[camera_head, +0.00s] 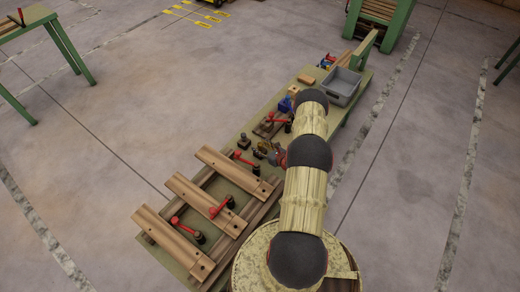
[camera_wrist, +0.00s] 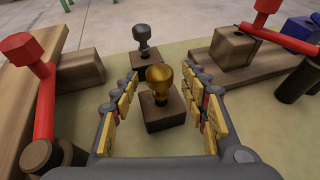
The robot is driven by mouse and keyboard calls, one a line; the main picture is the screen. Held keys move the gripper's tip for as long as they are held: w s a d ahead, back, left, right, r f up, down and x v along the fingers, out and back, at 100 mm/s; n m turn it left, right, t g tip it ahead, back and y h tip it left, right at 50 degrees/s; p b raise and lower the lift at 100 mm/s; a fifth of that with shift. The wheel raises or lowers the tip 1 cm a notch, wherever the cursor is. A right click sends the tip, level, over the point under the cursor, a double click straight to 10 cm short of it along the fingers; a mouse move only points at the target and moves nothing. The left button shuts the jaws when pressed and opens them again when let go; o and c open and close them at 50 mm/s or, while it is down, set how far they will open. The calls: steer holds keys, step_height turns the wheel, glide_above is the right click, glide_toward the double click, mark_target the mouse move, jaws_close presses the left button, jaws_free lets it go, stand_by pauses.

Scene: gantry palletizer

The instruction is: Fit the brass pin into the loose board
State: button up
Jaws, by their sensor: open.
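The brass pin (camera_wrist: 159,78) stands upright in a small dark wooden block (camera_wrist: 165,113) in the wrist view. My gripper (camera_wrist: 160,84) is open, with one finger on each side of the pin and block; I cannot tell whether either touches. In the head view my gripper (camera_head: 270,154) is low over the bench, beyond the boards. Three wooden boards lie across rails there: a far one (camera_head: 228,168), a middle one (camera_head: 198,200) and a near one (camera_head: 170,238). Dark holes show near their right ends. I cannot tell which board is loose.
A dark grey pin (camera_wrist: 143,38) stands in another block behind the brass one. A red-handled clamp (camera_wrist: 42,85) is close on the left, another (camera_wrist: 265,20) at right. A grey bin (camera_head: 343,86) stands on the bench's far end.

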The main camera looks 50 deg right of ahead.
steer(key=shift+w+d+f, duration=0.1)
steer(key=shift+w, duration=0.2)
steer(key=shift+c, duration=0.8)
jaws_close()
